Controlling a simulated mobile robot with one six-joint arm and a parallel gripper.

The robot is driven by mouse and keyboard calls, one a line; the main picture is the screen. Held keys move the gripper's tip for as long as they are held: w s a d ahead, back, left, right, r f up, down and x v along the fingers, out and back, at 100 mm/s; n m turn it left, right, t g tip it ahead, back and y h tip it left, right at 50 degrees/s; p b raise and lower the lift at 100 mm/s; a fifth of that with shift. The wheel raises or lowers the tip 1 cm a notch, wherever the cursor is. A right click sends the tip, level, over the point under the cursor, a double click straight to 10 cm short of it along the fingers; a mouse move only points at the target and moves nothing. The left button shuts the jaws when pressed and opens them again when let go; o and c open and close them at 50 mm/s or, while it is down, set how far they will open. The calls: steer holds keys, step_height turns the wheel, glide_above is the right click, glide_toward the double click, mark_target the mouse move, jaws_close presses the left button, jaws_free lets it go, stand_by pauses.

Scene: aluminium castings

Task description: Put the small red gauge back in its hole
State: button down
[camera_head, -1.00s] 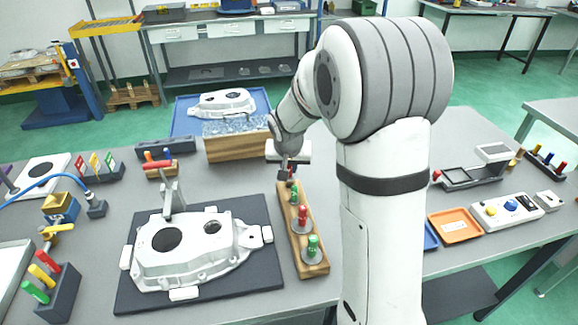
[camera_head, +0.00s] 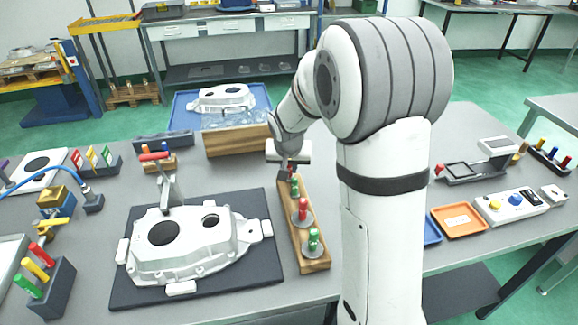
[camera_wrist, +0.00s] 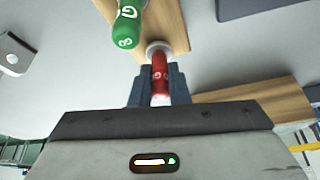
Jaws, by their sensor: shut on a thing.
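A pale round collar at the gauge's far end shows against the wooden gauge rack (camera_wrist: 172,25). I cannot tell how deep the gauge sits in the rack. In the head view my gripper (camera_head: 289,170) is at the far end of the long wooden rack (camera_head: 309,254). A green gauge (camera_wrist: 127,27) stands beside it; the rack also holds a larger red gauge (camera_head: 303,208) and a green gauge (camera_head: 313,238).
A casting (camera_head: 190,246) lies on a dark mat (camera_head: 262,215) left of the rack, with a clamp (camera_head: 168,185) over it. A wooden box (camera_head: 235,143) stands close behind my gripper on the left. An orange tray (camera_head: 458,221) lies to the right, beyond my arm.

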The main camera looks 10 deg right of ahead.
steer(key=shift+f, duration=0.3)
steer(key=c, duration=1.3)
jaws_free()
steer(key=shift+r, duration=0.1)
steer(key=v, duration=0.7)
steer(key=shift+r, duration=0.35)
steer(key=shift+s, duration=0.15)
